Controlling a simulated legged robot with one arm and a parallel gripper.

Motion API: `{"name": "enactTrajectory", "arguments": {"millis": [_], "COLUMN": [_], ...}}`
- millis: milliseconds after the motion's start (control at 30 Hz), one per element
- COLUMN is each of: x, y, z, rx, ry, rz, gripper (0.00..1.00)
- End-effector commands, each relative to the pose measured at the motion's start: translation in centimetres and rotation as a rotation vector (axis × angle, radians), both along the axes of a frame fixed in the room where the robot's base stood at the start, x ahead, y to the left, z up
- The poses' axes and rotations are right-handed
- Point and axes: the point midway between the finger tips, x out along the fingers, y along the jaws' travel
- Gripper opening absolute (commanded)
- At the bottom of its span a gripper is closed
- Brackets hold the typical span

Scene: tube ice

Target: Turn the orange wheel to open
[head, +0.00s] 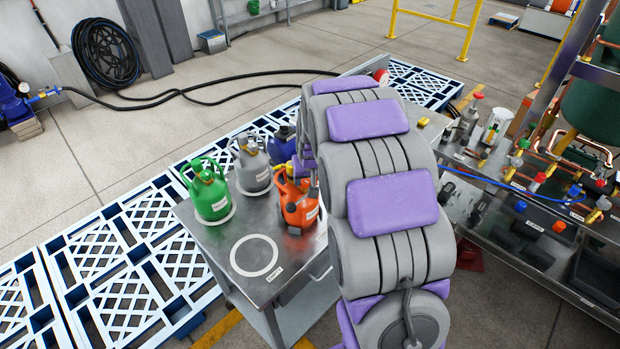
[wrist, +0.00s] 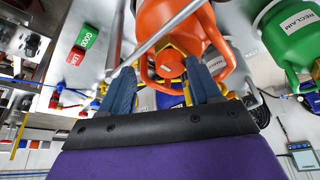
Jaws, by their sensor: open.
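In the wrist view, a round orange wheel (wrist: 171,64) sits on the orange canister (wrist: 170,22), framed by the canister's orange handle loop. My gripper (wrist: 164,84) is open, with its two blue fingers apart on either side of the wheel. I see no finger clearly touching the wheel. In the head view, the orange canister (head: 297,203) stands upright on the steel cart (head: 205,238), just left of my arm. My gripper is mostly hidden behind my arm there, and the wheel cannot be told clearly.
A green canister (head: 209,192), a grey one (head: 252,165) and a blue one (head: 281,147) stand close by on the cart. A grey bar (wrist: 160,38) crosses before the orange canister. A cluttered bench (head: 500,190) stands right. An empty white ring (head: 254,257) marks the cart's front.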

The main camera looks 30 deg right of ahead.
Motion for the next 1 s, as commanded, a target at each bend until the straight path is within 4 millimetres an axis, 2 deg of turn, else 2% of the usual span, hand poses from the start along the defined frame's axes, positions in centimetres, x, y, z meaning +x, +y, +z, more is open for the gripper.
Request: {"name": "enactTrajectory", "arguments": {"millis": [133,367,533,900,1000], "x": [0.2,0.1,0.1,0.1,0.2], "y": [0.4,-0.3,-0.7,0.1,0.0], "z": [-0.5,-0.5,-0.5,-0.4,-0.4], "rx": [-0.004,0.002,0.006,-0.001,-0.001], "ry": [0.002,0.0,0.0,-0.001,-0.001], "rz": [0.002,0.001,-0.001,0.002,0.002], "gripper": [0.61,0.61,0.45,0.09,0.05]}}
